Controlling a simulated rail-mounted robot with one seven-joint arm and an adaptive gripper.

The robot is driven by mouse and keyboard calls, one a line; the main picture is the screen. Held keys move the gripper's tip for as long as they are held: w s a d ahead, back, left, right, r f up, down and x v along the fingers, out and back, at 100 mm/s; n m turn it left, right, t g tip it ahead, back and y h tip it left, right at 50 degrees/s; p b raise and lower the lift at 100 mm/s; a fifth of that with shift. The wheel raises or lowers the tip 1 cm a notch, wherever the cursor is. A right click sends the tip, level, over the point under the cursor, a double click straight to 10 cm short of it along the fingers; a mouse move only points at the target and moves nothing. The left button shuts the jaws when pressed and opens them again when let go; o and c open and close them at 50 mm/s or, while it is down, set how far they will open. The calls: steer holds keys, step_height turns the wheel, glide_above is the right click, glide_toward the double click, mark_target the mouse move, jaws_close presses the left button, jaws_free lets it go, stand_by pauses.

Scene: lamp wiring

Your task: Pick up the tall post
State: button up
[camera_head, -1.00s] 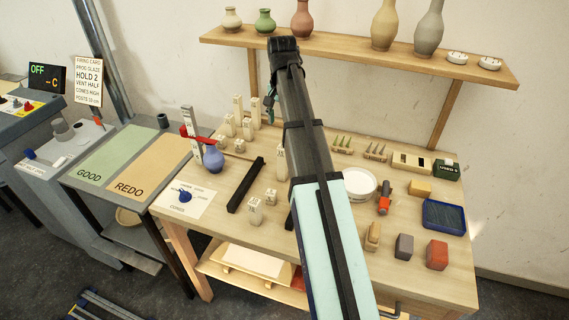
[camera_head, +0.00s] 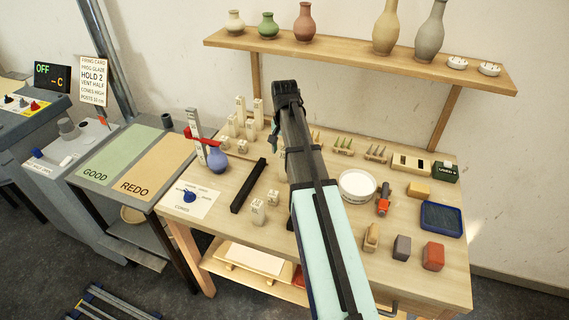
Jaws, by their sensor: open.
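Several pale posts of differing heights stand in a group at the back left of the table. The two tallest are one post (camera_head: 241,108) and another (camera_head: 258,112) to its right, nearer my arm. Shorter posts (camera_head: 233,126) stand in front of and beside them. My gripper (camera_head: 273,146) hangs at the far end of my arm, just right of this group. It is small and mostly hidden behind the arm. Its fingertips are hard to make out, and I see nothing held in it. More short posts (camera_head: 258,210) stand near the front.
A black bar (camera_head: 248,186) lies left of my arm. A blue vase (camera_head: 217,160) stands beside a red-armed upright gauge (camera_head: 196,125). Right of my arm are a white bowl (camera_head: 357,185) and a blue tray (camera_head: 442,219). A shelf (camera_head: 350,52) with vases overhangs the back.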

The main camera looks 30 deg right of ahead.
steer(key=shift+f+p, duration=0.4)
steer(key=shift+f, duration=1.1)
jaws_close()
steer(key=shift+r, duration=0.15)
